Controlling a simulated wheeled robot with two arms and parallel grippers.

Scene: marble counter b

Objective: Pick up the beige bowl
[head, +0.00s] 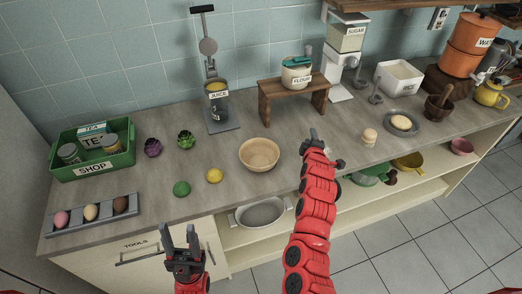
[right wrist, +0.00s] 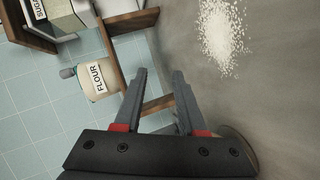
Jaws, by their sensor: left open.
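The beige bowl (head: 259,154) stands upright and looks empty on the counter, in the middle of the head view. My left gripper (head: 180,236) is open and empty, low in front of the counter edge and well short of the bowl. My right gripper (head: 325,146) is above the counter to the right of the bowl, apart from it. In the right wrist view its fingers (right wrist: 160,76) are spread with nothing held between them. A brownish rounded edge, likely the bowl (right wrist: 241,142), shows at the lower right there, mostly hidden by the gripper.
A green ball (head: 181,188) and a yellow ball (head: 214,175) lie left of the bowl. White powder (right wrist: 221,35) lies on the counter near my right gripper.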

